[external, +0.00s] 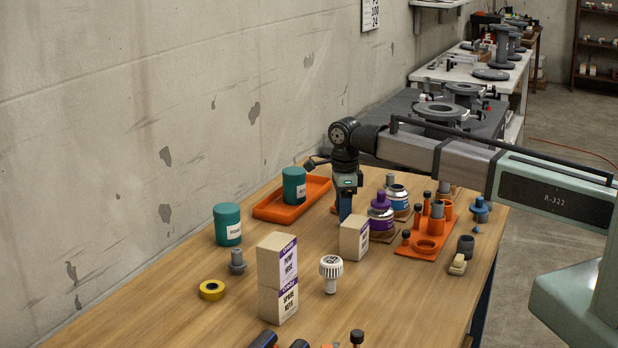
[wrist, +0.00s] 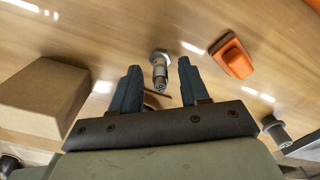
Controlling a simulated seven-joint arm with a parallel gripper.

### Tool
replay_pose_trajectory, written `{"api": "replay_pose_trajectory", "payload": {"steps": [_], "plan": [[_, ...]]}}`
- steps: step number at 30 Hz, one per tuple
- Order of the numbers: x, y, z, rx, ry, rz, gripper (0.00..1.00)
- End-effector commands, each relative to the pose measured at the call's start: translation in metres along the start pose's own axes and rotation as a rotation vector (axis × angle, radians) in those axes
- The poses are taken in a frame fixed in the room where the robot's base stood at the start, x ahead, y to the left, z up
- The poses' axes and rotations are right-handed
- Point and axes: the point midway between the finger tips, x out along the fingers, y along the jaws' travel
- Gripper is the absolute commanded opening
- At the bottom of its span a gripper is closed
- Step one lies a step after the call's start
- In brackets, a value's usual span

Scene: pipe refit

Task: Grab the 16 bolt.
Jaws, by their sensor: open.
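In the wrist view a small grey metal bolt (wrist: 160,66) with a wider head lies or stands on the wooden table, in line with the gap between my fingertips. Whether the fingers touch the bolt I cannot tell. In the external view my gripper (external: 345,216) points down just behind a small cardboard box (external: 354,238), which hides the table below it. The bolt does not show there.
In the wrist view the box (wrist: 40,98) is at left, an orange block (wrist: 236,60) at upper right and another grey bolt-like part (wrist: 277,131) at right. Purple-topped bottle (external: 381,210) and orange holder (external: 424,251) stand right of my gripper. Orange tray (external: 268,212) lies behind left.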

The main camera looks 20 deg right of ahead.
Motion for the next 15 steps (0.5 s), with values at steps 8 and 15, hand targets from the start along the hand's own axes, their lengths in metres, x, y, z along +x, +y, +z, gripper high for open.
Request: {"api": "replay_pose_trajectory", "payload": {"steps": [8, 15], "plan": [[0.0138, -0.0006, 0.0005, 0.0, -0.001, -0.001, 0.45], [0.0135, -0.0006, 0.0005, 0.0, 0.0, 0.0, 0.32]]}}
